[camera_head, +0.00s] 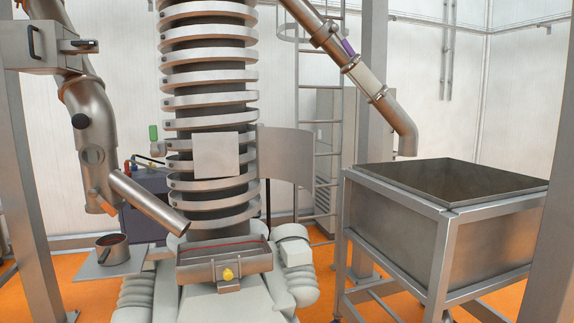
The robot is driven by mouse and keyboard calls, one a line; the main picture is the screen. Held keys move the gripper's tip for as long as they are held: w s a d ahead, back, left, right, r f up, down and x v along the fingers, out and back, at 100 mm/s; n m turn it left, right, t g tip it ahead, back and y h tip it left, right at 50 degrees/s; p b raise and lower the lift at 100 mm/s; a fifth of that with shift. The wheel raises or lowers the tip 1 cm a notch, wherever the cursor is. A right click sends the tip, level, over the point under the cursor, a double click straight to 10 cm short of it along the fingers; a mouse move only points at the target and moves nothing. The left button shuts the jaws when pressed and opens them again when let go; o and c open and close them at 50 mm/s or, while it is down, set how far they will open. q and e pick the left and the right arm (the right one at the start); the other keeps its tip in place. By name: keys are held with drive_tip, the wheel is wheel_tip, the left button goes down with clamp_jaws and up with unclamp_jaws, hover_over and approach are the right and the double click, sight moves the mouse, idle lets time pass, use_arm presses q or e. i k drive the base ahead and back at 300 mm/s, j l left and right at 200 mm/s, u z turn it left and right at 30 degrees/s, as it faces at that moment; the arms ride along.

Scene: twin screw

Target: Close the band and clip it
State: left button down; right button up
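A tall metal column (210,103) stands upright left of the middle, ringed by several stacked pale bands. At mid-height a wide curved band flap (285,157) stands out to the right of the column, swung away from it. A flat, nearly square plate (216,155) sits across the column's front at the same height. I cannot make out a clip or latch on the flap or the plate. Neither of my grippers can be seen. Nothing is seen touching the flap.
A small pot (112,249) stands on a plate at the left. Slanting pipes (148,200) flank the column. A large steel hopper (410,225) stands at right.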

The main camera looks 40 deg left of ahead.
sight(283, 153)
drive_tip(key=k+u, duration=0.2)
drive_tip(key=u, duration=0.25)
drive_tip(key=k+j+u, duration=0.1)
drive_tip(key=u, duration=0.35)
drive_tip(key=i+u, duration=0.1)
drive_tip(key=u, duration=0.3)
drive_tip(key=i+l+u, duration=0.1)
drive_tip(key=u, duration=0.25)
drive_tip(key=i+u, duration=0.1)
drive_tip(key=u, duration=0.3)
drive_tip(key=i+l+u, duration=0.1)
drive_tip(key=u, duration=0.3)
drive_tip(key=i+l, duration=0.2)
drive_tip(key=l, duration=0.2)
drive_tip(key=i+l, duration=0.15)
drive_tip(key=l, duration=0.2)
drive_tip(key=i+l, duration=0.2)
drive_tip(key=l, duration=0.2)
drive_tip(key=i+l, duration=0.15)
drive_tip(key=l, duration=0.25)
drive_tip(key=i+l, duration=0.2)
drive_tip(key=l, duration=0.15)
drive_tip(key=i+l, duration=0.15)
drive_tip(key=l, duration=0.25)
drive_tip(key=i+l, duration=0.2)
drive_tip(key=l, duration=0.15)
